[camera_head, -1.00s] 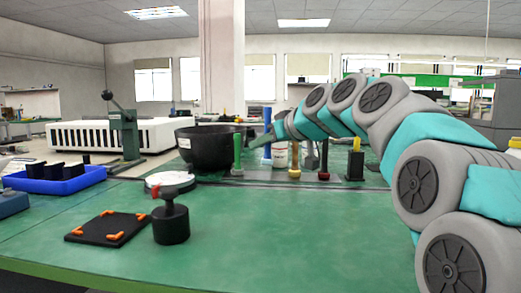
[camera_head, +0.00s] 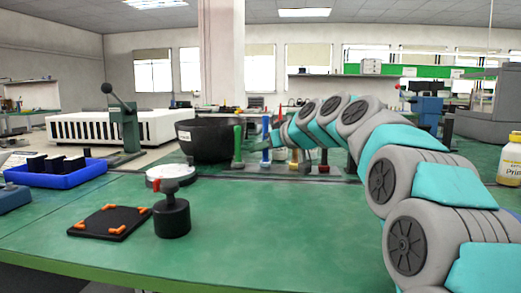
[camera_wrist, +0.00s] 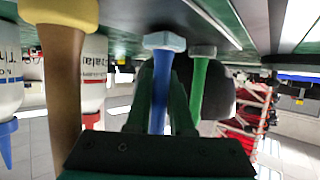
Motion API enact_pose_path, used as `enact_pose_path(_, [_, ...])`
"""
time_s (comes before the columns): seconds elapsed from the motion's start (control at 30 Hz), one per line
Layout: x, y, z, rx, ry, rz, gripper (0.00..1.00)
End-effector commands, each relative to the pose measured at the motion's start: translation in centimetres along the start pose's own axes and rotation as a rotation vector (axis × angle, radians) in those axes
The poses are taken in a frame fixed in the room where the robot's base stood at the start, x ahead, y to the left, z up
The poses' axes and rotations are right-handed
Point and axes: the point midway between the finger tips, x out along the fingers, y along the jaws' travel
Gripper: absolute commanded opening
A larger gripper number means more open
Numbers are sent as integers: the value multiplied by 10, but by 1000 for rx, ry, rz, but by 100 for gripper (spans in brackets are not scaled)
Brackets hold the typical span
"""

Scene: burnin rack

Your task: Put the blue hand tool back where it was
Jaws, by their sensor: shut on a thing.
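The blue hand tool (camera_head: 266,155) stands upright in the row of tools at the back of the green bench. My gripper (camera_wrist: 161,95) is shut on it, with a dark green finger on each side of the blue handle (camera_wrist: 162,75). In the wrist view the picture is upside down, and the tool's pale blue end is close to the bench surface; I cannot tell whether it touches. In the head view my gripper (camera_head: 272,138) is small and partly hidden by my arm.
A green tool (camera_head: 238,145) stands just left of the blue one, beside a black bowl (camera_head: 207,142). A tan-handled tool with a yellow end (camera_wrist: 62,45) and white bottles (camera_wrist: 93,70) are close by. A black weight (camera_head: 172,218) and plate (camera_head: 108,224) stand in front; the bench's front middle is clear.

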Motion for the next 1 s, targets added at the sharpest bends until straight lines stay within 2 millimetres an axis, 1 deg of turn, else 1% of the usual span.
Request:
enact_pose_path(0.17, [2, 0, 5, 0, 0, 0, 0])
enact_pose_path(0.2, [1, 0, 3, 0, -1, 0, 24])
enact_pose_path(0.43, [1, 0, 3, 0, -1, -1, 50])
enact_pose_path(0.67, [1, 0, 3, 0, -1, -1, 50])
enact_pose_path(0.8, [-1, 0, -3, 0, -2, 0, 50])
enact_pose_path(0.87, [-8, 0, -1, 0, 0, 0, 50])
enact_pose_path(1.0, [-32, 0, 0, 1, 0, -1, 50])
